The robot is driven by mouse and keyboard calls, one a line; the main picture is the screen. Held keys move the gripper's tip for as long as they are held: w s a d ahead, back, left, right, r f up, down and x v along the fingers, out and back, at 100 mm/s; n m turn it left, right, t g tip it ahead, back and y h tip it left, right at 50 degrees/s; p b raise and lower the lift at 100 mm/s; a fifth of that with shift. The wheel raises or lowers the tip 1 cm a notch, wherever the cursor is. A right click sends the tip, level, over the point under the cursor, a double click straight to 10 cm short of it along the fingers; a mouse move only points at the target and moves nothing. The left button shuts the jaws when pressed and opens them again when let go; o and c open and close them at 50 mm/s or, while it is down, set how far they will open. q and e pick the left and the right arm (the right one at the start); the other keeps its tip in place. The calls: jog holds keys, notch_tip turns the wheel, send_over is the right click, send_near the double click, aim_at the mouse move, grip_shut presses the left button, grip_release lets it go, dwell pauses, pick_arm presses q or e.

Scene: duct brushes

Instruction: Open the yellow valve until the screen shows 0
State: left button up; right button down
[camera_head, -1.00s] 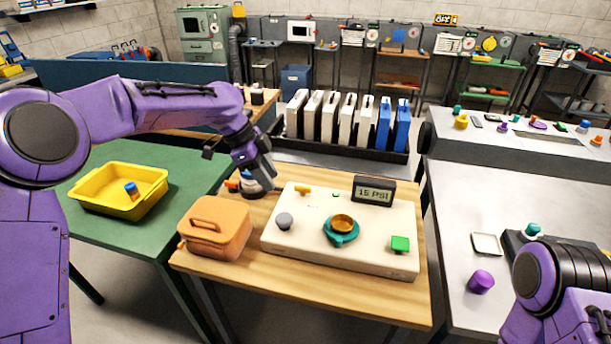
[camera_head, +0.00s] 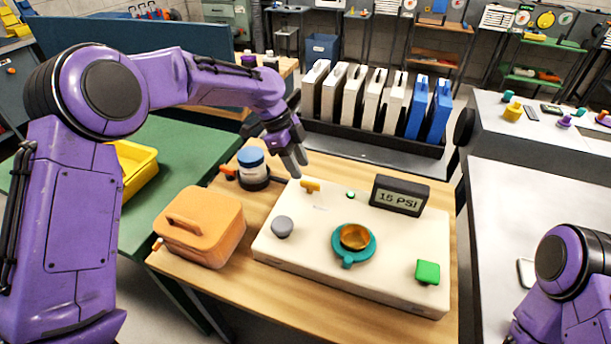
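A cream panel box (camera_head: 300,250) lies on the wooden table.
The panel also carries a grey knob (camera_head: 282,227), a teal ring with an amber knob (camera_head: 354,239), and a green button (camera_head: 427,272). An orange case (camera_head: 201,226) and a blue-lidded jar (camera_head: 252,166) stand to its left. A rack of binders (camera_head: 372,138) is behind.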

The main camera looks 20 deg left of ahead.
aim_at(308, 181)
pick_arm(q)
jog(key=x, duration=0.2)
jog(key=w+x, duration=0.1)
jog(key=x, duration=0.2)
jog(key=shift+w+f, duration=0.1)
jog(key=shift+f, duration=0.3)
jog(key=shift+s, duration=0.3)
jog(key=shift+w, duration=0.1)
grip_shut()
pick_arm(e)
jog(key=shift+w+r, duration=0.1)
jog(key=shift+w, duration=0.15)
